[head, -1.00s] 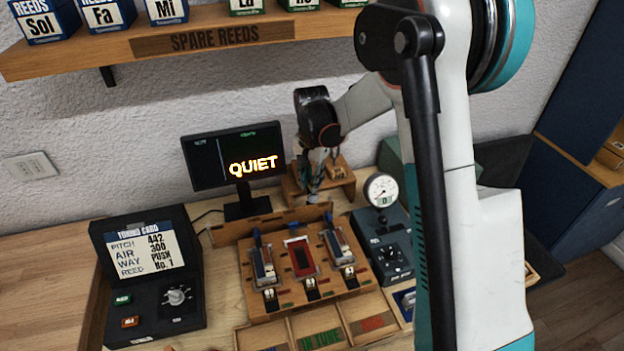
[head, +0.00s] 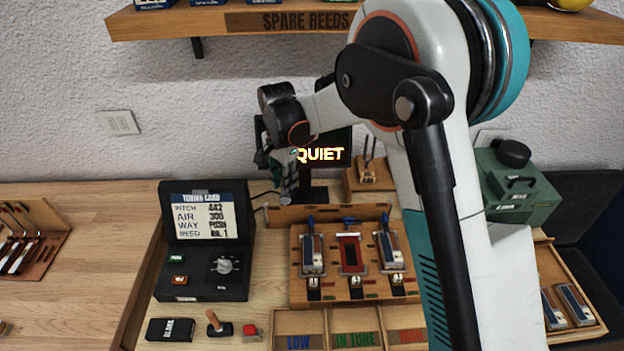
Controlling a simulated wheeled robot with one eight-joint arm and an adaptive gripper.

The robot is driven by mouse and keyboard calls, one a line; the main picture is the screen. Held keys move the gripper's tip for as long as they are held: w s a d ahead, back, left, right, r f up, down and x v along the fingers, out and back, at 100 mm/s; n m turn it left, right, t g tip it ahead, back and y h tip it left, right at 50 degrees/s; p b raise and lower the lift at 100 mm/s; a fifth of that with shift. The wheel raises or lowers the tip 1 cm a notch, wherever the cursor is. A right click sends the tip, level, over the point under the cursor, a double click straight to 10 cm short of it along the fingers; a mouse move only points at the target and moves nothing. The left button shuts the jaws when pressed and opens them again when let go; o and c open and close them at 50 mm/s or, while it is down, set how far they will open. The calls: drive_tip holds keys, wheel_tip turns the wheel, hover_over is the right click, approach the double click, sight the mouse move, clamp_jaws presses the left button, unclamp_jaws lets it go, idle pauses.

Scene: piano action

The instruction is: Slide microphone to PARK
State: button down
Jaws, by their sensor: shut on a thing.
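My gripper (head: 291,188) points down in front of the monitor's stand, just above the left part of the wooden rail (head: 328,212) behind the reed block. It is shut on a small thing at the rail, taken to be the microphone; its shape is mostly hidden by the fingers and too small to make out. No PARK mark is readable in the head view. The monitor (head: 338,140) behind my gripper reads QUIET and is partly covered by my wrist.
The reed block (head: 330,290) with three blue-topped stations stands right in front of the rail. A black tuning card box (head: 205,285) is to the left. Trays (head: 302,318) lie in front. A wooden stand with a fork (head: 374,186) is right of the monitor.

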drive_tip(key=shift+a, duration=1.85)
drive_tip(key=c, duration=1.5)
unclamp_jaws()
drive_tip(key=shift+a, duration=0.2)
drive_tip(key=shift+o, duration=0.2)
drive_tip(key=shift+d, duration=0.25)
drive_tip(key=d+p, duration=0.1)
drive_tip(key=d, duration=2.8)
wheel_tip(320, 180, up, 7)
drive_tip(key=p, duration=0.1)
drive_tip(key=shift+p, duration=0.3)
